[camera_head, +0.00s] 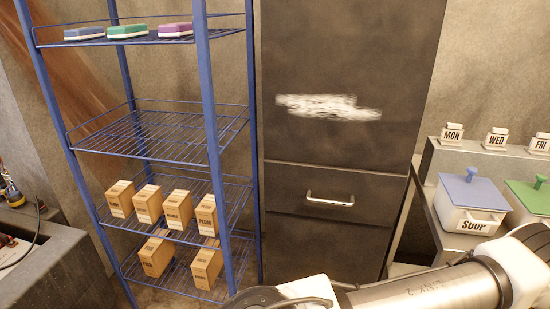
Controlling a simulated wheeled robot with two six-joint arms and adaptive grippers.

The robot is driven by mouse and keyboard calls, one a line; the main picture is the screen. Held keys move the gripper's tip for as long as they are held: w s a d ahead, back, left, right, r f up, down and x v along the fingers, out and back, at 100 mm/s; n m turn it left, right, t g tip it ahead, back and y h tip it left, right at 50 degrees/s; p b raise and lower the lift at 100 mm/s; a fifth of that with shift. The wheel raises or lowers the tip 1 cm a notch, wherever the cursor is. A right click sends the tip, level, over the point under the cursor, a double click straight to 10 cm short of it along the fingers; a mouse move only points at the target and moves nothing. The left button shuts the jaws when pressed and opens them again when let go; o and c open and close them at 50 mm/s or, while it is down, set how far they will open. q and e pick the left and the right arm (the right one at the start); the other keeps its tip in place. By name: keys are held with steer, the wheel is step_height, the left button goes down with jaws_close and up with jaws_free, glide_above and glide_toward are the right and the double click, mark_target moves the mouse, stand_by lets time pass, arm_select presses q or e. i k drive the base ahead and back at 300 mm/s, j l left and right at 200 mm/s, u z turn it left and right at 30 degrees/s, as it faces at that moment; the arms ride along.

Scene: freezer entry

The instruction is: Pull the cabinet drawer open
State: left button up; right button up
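The dark cabinet (345,75) stands upright in the middle of the head view. Its drawer (285,198) is in the lower part, below the large upper panel. The drawer front looks flush with the cabinet face, so it appears shut. A silver bar handle (330,199) is on the drawer front, with nothing touching it. One of my arms crosses the lower right, in front of the cabinet's base. Neither gripper's fingertips can be made out in this view.
A blue wire rack (212,120) stands close left of the cabinet, holding several boxes and coloured blocks. A grey ledge (40,262) is at left.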

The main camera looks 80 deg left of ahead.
mark_target(366, 197)
steer(key=u, duration=2.25)
